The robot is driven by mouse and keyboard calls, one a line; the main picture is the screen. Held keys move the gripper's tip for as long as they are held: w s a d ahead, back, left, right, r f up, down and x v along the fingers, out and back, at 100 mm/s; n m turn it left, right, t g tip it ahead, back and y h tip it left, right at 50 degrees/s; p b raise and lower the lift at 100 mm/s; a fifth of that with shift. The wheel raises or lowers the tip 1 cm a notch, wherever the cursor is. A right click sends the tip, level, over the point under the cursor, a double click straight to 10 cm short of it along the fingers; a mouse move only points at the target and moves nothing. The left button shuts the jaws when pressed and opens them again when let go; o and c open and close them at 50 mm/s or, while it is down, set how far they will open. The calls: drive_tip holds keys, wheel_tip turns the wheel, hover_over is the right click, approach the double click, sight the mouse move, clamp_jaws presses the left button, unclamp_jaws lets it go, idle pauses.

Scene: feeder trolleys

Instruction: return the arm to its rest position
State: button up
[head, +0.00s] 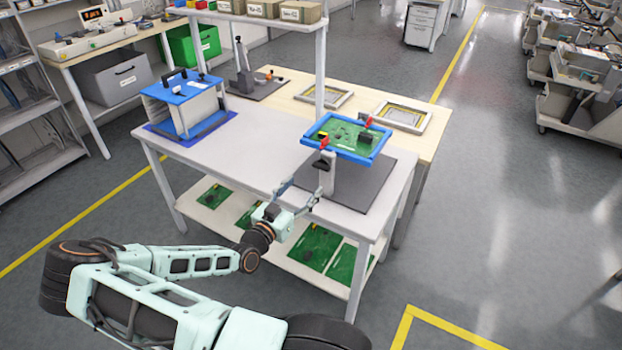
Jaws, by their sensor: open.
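My arm reaches from the bottom left toward the white table. My gripper (301,193) is at the table's front edge, with its fingers spread apart and nothing between them. It is left of and below a green circuit board (342,137) in a blue frame (378,149), which sits on a stand (327,177) with red clamps. The gripper appears apart from the stand, though the exact gap cannot be told.
The white table (232,153) also bears a blue-and-white fixture (189,95) at the left. Green boards lie on its lower shelf. Behind are a wooden bench (291,96) and shelf post (320,70). Grey shelving (30,110) stands left; floor (480,220) is clear at right.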

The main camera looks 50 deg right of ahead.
drive_tip(key=shift+s+a, duration=0.2)
drive_tip(key=shift+a, duration=0.8)
drive_tip(key=shift+r, duration=0.1)
